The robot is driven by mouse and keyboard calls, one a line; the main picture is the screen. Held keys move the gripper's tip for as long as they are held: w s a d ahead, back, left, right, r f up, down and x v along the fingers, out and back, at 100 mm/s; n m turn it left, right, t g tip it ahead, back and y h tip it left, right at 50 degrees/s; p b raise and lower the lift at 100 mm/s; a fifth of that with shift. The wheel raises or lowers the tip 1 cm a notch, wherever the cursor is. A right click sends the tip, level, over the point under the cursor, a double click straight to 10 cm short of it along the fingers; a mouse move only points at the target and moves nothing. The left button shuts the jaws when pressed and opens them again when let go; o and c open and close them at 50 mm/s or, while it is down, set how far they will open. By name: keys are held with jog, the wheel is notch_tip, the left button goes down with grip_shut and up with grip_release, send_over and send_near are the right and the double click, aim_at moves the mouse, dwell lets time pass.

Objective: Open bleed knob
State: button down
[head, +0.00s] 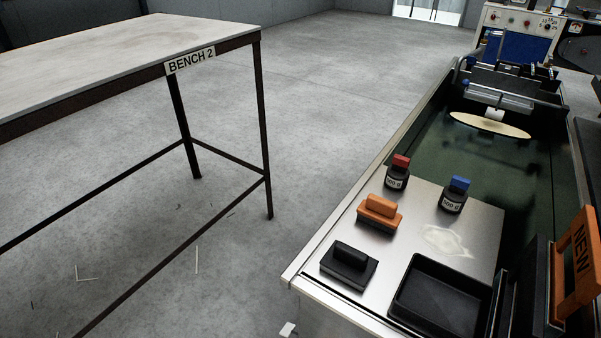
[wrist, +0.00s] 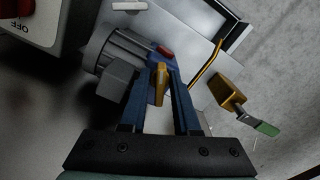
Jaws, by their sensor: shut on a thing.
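In the wrist view my gripper (wrist: 158,70) has its two blue fingers on either side of a flat brass-coloured knob (wrist: 158,86) and is shut on it. This looks like the bleed knob, though no label on it can be read. The knob stands in front of a grey ribbed motor or pump body (wrist: 126,58) with a blue part beside it. A small red piece (wrist: 166,53) shows just beyond the fingertips. The fingers hide the lower part of the knob's surroundings. My gripper and the knob do not show in the head view.
A brass block (wrist: 229,92) with a green-ended lever (wrist: 266,128) and a bent brass pipe (wrist: 205,65) are close on the right. A white box marked OFF (wrist: 40,20) is upper left. The head view shows a bench (head: 120,45) and a steel worktop (head: 415,215) with bottles.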

jog(key=shift+n, duration=0.4)
jog(key=shift+n+p, duration=0.35)
jog(key=shift+n, duration=0.65)
jog(key=shift+r+n, duration=0.1)
jog(key=shift+n, duration=0.9)
